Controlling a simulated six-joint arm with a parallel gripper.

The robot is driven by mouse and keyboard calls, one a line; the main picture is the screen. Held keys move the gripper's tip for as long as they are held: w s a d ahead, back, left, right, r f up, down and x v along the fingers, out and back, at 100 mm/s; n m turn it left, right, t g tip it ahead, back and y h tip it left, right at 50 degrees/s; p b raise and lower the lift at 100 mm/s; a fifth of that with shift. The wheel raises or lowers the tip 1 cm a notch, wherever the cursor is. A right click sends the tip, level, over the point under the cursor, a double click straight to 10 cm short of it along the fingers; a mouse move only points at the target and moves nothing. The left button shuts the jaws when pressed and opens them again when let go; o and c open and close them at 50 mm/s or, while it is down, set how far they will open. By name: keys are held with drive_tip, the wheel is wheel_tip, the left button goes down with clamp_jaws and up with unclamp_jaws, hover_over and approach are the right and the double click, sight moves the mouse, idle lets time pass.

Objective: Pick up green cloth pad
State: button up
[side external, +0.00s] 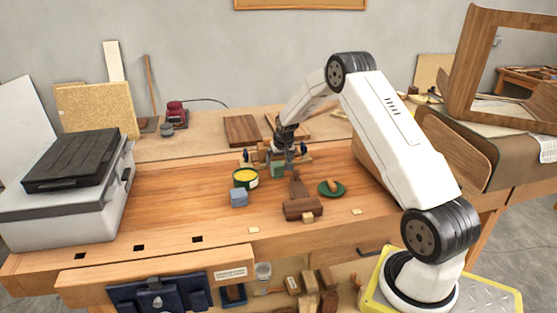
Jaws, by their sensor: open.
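A small green pad (278,170), which looks like the green cloth pad, sits on the workbench just below my gripper (287,160). My gripper points down and is open, with its fingertips close to the pad. The view is too small to tell whether the fingers are around the pad or just behind it, or whether they touch it.
A yellow-topped can (245,178) and a blue-grey block (238,197) stand at the left. A wooden plane (302,208) lies in front, and a round green dish (325,193) holds a wooden piece at the right.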

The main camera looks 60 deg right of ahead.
sight(277, 164)
drive_tip(key=shift+x, duration=2.5)
drive_tip(key=shift+a, duration=0.1)
drive_tip(key=c, duration=1.3)
drive_tip(key=shift+w+r, duration=0.1)
drive_tip(key=shift+r, duration=0.05)
drive_tip(key=shift+c, duration=0.2)
drive_tip(key=shift+r, duration=0.85)
drive_tip(key=s+a+r, duration=0.7)
drive_tip(key=s+r, duration=0.4)
drive_tip(key=s, duration=0.1)
drive_tip(key=shift+s, duration=0.1)
